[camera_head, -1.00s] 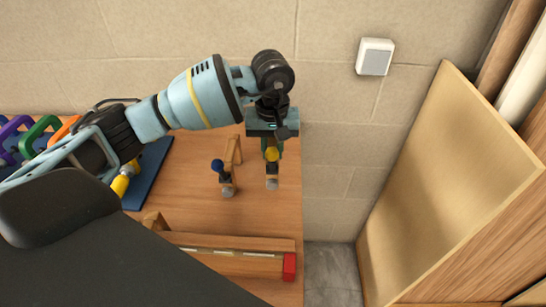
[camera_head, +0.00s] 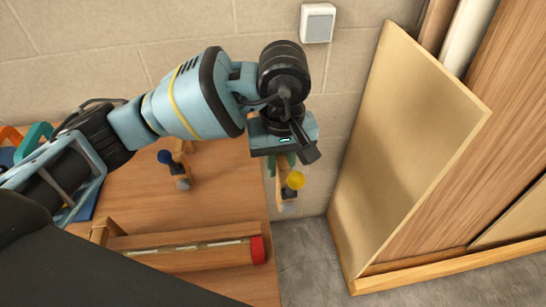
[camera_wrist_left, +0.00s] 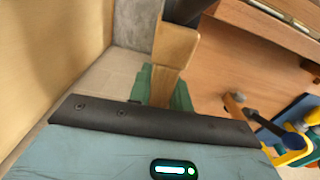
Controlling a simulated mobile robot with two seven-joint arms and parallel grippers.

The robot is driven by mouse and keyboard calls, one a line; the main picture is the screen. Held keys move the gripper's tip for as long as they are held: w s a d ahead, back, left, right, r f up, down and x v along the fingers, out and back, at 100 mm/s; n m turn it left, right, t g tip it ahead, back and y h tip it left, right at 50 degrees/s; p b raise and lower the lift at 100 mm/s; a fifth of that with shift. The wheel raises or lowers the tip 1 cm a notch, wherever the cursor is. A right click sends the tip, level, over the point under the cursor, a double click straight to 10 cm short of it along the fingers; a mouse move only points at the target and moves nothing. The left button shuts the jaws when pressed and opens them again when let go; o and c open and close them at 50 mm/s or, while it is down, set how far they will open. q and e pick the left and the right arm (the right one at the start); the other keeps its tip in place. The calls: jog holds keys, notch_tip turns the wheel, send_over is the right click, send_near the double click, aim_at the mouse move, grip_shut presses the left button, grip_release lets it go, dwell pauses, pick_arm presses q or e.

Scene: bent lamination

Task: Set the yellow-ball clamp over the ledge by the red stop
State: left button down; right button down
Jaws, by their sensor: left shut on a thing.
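The yellow-ball clamp (camera_head: 284,190) is a wooden clamp with a yellow ball (camera_head: 295,180) and a grey foot. My left gripper (camera_head: 284,160) is shut on it and holds it at the table's right edge in the head view. In the left wrist view its wooden body (camera_wrist_left: 174,62) sits between the green fingers (camera_wrist_left: 160,90). The ledge (camera_head: 190,255) is a wooden strip with a metal line along it at the table's front. The red stop (camera_head: 258,250) is at its right end. The clamp is behind and apart from the ledge. My right gripper is not in view.
A blue-ball clamp (camera_head: 178,165) stands on the wooden table (camera_head: 140,190). A large leaning board (camera_head: 400,140) stands to the right, with grey floor (camera_head: 305,255) between. Coloured items (camera_head: 30,142) lie at the far left. A white box (camera_head: 318,22) is on the wall.

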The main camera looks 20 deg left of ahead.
pick_arm(q)
jog(key=shift+r, duration=0.15)
